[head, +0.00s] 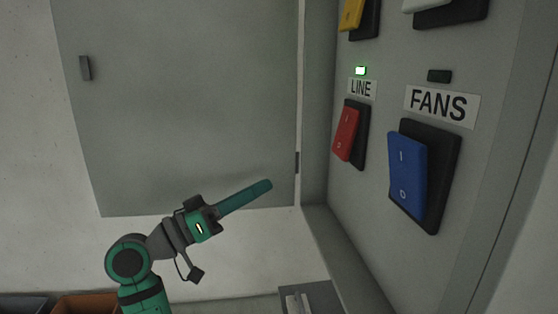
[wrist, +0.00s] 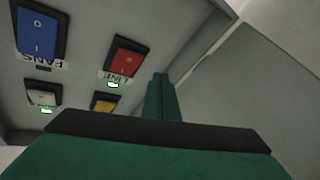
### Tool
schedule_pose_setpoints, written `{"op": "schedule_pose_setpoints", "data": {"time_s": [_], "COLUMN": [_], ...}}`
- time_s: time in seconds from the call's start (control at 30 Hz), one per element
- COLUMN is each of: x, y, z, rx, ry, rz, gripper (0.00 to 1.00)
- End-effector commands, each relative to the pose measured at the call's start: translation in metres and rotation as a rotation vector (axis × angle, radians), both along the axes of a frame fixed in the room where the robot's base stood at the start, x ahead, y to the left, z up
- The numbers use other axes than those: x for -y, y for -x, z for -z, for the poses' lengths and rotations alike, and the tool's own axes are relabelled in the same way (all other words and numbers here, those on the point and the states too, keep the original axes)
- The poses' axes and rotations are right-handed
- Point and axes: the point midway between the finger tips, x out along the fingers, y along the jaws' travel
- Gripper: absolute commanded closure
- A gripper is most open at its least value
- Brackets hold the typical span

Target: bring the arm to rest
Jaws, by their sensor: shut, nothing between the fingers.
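My gripper (head: 266,185) is shut and empty, its green fingers together and pointing up and right in the head view. It is in front of the grey cabinet door, left of the switch panel, and appears apart from the switches. In the wrist view the closed fingers (wrist: 160,88) point toward the panel's edge beside the red switch. My green and dark grey arm is bent at the lower left of the head view; its lower part is cut off by the frame.
The panel carries a red LINE switch (head: 346,134) with a lit green lamp (head: 360,70), a blue FANS switch (head: 407,172) with a dark lamp (head: 439,76), a yellow switch (head: 351,14) and a white switch (wrist: 42,97). The open grey door (head: 190,90) stands behind my gripper. An orange bin (head: 85,304) is lower left.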

Motion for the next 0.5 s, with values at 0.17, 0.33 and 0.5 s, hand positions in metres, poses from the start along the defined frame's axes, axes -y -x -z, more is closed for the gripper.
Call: {"op": "schedule_pose_setpoints", "data": {"time_s": [0.17,0.33,0.5], "x": [0.002,0.002,0.004], "y": [-0.028,-0.041,-0.041], "z": [0.079,0.153,0.227], "rx": [-0.103,-0.188,-0.264], "ry": [0.082,0.132,0.158], "rz": [-0.123,-0.247,-0.373], "gripper": [1.00,1.00,1.00]}}
